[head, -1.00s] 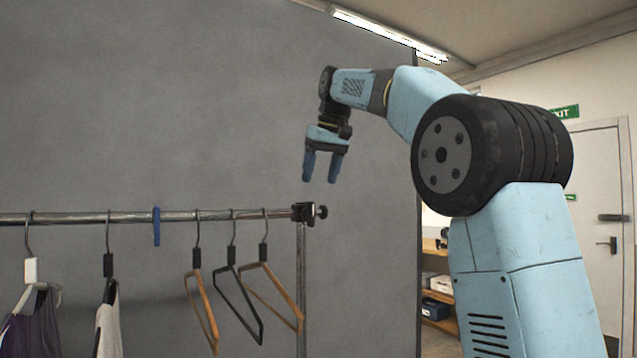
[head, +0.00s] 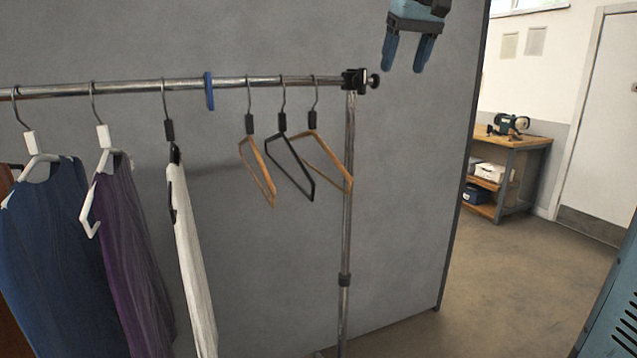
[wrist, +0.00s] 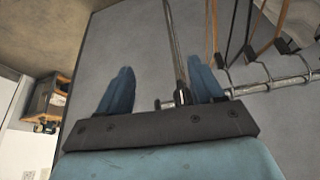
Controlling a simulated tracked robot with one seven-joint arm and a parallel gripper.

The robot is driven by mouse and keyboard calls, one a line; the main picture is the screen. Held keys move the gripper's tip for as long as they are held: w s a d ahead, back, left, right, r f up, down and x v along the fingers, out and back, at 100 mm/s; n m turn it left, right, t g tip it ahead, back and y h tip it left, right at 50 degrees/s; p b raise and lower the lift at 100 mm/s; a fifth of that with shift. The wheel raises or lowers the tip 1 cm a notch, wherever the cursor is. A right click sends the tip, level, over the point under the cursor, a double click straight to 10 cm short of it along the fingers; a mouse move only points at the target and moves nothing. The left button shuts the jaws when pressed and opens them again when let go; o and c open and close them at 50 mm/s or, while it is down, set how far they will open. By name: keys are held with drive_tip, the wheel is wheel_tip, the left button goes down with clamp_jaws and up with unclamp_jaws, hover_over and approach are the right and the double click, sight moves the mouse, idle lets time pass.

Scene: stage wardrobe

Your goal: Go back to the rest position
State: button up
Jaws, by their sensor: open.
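My gripper (head: 407,52) is at the top of the head view, in front of the grey partition and up to the right of the rail's end. Its two blue fingers point down, apart, with nothing between them. In the wrist view my gripper (wrist: 160,92) is also open and empty. The rail's end and upright post show behind it there. Most of my arm is outside the head view.
A metal clothes rail (head: 130,87) crosses the left, with a blue divider (head: 209,91), several empty hangers (head: 292,160) and hanging garments (head: 55,250). A grey partition (head: 410,190) stands behind. A workbench (head: 520,142) with a sewing machine is at right; open floor (head: 500,290) lies before it.

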drive_tip(key=s+d+f+m, duration=0.1)
drive_tip(key=s+d+f, duration=0.2)
drive_tip(key=s+f, duration=0.9)
drive_tip(key=s+d+f+m+t+h, duration=0.1)
drive_tip(key=s+d+f+m, duration=0.1)
drive_tip(key=s+f, duration=1)
wheel_tip(320, 180, down, 3)
drive_tip(key=shift+s+d+f, duration=0.1)
drive_tip(key=shift+s+d, duration=0.15)
drive_tip(key=shift+d, duration=0.4)
drive_tip(key=shift+s+f, duration=0.1)
drive_tip(key=shift+f, duration=0.05)
drive_tip(key=shift+c, duration=0.3)
